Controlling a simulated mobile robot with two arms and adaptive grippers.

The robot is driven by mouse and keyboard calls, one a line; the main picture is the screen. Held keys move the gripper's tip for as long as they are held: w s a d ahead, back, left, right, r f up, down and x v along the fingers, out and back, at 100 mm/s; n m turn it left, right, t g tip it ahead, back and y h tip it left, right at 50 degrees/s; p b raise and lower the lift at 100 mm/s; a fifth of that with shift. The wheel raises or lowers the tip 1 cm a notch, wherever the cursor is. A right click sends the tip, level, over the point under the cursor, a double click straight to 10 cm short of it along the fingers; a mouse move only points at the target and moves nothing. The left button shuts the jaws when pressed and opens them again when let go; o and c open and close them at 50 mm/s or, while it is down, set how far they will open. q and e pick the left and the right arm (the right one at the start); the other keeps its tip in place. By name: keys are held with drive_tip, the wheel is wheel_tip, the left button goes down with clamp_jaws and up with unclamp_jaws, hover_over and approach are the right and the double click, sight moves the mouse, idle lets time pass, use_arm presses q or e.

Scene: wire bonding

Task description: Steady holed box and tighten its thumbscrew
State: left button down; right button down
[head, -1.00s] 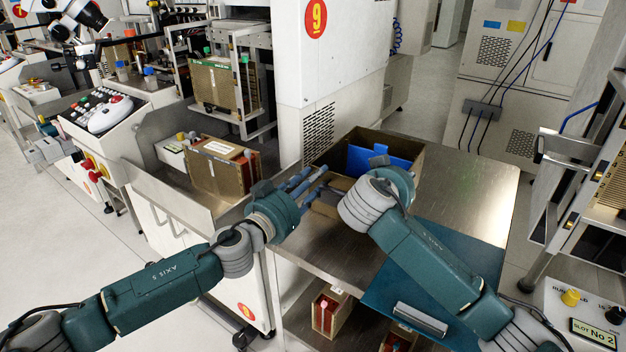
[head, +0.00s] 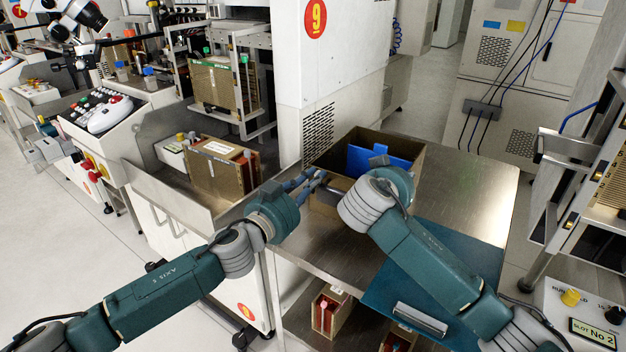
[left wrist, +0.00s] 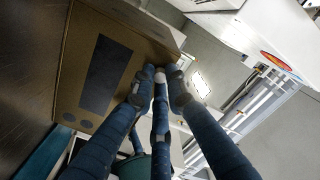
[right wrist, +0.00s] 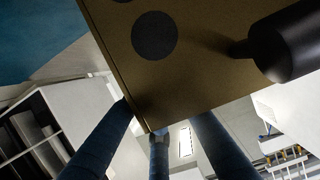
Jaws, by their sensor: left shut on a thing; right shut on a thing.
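The brown holed box (head: 417,158) stands open on the metal table, with a blue panel (head: 362,160) inside. In the left wrist view the box (left wrist: 145,42) shows a dark rectangular patch and two round dark holes. My left gripper (head: 318,178) is shut at the box's edge; its fingertips (left wrist: 160,77) are close together there. In the right wrist view a black knob (right wrist: 287,46) on a thin stem, apparently the thumbscrew, stands out beside a round hole in the box (right wrist: 190,75). My right gripper's fingers reach the box's lower edge, tips partly hidden; my wrist covers them in the head view.
The metal table (head: 462,185) is bare right of the box. A teal mat (head: 440,250) lies at the front under my right arm. Another brown box (head: 212,172) sits in a tray at left. A white cabinet (head: 335,60) rises behind the table.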

use_arm(q)
drive_tip(key=shift+f, duration=0.1)
drive_tip(key=c, duration=1.7)
unclamp_jaws()
drive_tip(key=shift+c, duration=0.2)
drive_tip(key=v, duration=1.2)
drive_tip(key=shift+a, duration=0.15)
